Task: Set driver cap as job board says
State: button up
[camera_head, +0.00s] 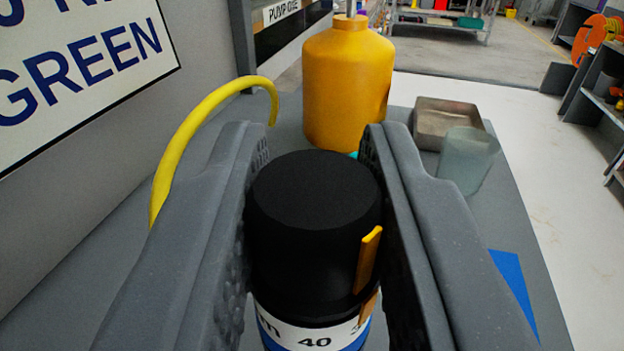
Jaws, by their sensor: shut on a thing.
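A black driver cap (315,200) stands upright between the two grey fingers of my gripper (312,185), which is shut on its sides. A yellow-orange pointer bar (368,260) runs down the cap's right front. Below the cap is a white scale band (310,338) with "40" near the middle, a partial "m" at left and a cut-off figure at right. An orange mark (368,306) sits just under the pointer, roughly in line with it. The job board (85,60) at upper left is cropped; it reads "GREEN" under a partial line ending in "N" or similar.
A yellow-orange bottle (348,85) stands behind the cap. A yellow curved hose (190,130) is at left. A metal tray (445,115) and a translucent cup (467,160) stand at right on the grey bench. A blue patch (512,285) lies near the bench's right edge.

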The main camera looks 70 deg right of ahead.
aim_at(307, 181)
dwell(0.3)
jog(key=o, duration=1)
jog(key=shift+r, duration=0.1)
notch_tip(307, 181, up, 3)
jog(key=shift+w, duration=0.1)
jog(key=shift+s+a+r+b, duration=0.2)
jog(key=shift+s+a, duration=0.55)
jog(key=shift+s, duration=1.85)
jog(key=shift+s+a+r+b, duration=0.1)
jog(key=shift+s+a+r, duration=0.45)
jog(key=shift+s, duration=2)
jog(key=shift+s+a+r+b, duration=0.1)
jog(key=shift+s+a, duration=0.8)
jog(key=shift+s, duration=1.7)
jog(key=shift+w, duration=0.1)
